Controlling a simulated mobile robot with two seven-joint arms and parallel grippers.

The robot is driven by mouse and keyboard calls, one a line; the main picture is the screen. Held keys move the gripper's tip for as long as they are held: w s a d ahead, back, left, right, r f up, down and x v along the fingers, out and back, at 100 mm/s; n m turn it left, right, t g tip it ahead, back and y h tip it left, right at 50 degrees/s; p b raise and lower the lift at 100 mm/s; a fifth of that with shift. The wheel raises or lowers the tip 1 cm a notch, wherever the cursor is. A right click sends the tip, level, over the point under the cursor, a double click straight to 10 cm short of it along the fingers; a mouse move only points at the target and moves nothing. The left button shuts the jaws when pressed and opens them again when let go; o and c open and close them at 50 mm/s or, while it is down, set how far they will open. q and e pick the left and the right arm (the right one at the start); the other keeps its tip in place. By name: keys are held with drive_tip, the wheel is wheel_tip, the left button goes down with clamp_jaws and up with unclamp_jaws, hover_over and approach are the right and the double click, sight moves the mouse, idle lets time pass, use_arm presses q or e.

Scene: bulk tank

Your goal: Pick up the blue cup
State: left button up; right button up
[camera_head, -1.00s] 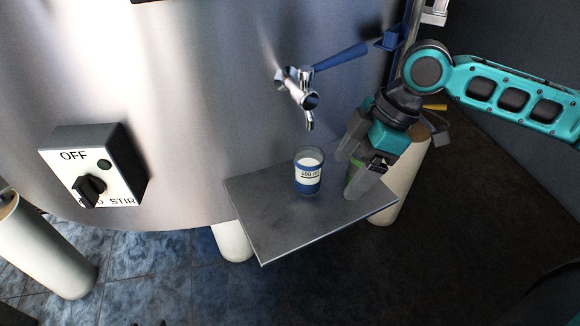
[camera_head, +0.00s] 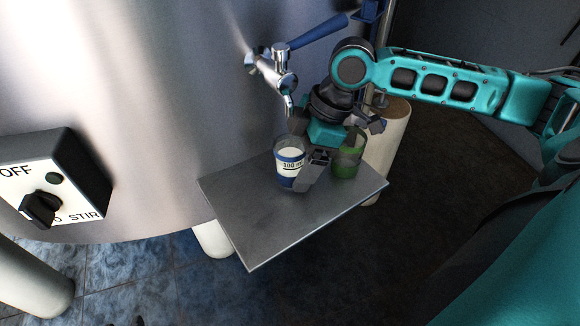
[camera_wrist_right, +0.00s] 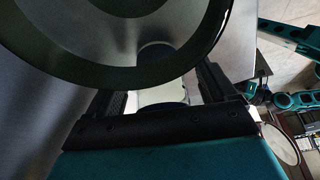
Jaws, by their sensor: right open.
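The blue cup (camera_head: 288,168), a clear cup with a blue lower part, a "100" label and white contents, stands upright on the grey metal shelf (camera_head: 255,235) under the tap. My right gripper (camera_head: 306,168) is open and low at the cup's right side, with one finger in front of the cup's right edge. The other finger is not clear in the head view. In the right wrist view, a pale surface (camera_wrist_right: 165,96), which may be the cup's contents, shows between the spread fingers; whether they touch the cup cannot be told. My left gripper is not in view.
A green cup (camera_head: 347,162) stands just right of my right gripper on the shelf, partly hidden. The metal tap (camera_head: 280,75) with a blue handle hangs above. The tank (camera_head: 130,110) rises behind, with a switch box (camera_head: 50,185) at left. The shelf's front is clear.

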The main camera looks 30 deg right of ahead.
drive_tip(key=shift+w+a+f, duration=0.1)
drive_tip(key=shift+a+f, duration=0.1)
drive_tip(key=shift+f, duration=0.25)
drive_tip(key=shift+c, duration=0.4)
drive_tip(key=c, duration=1.1)
drive_tip(key=shift+r, duration=0.1)
drive_tip(key=shift+c, duration=0.2)
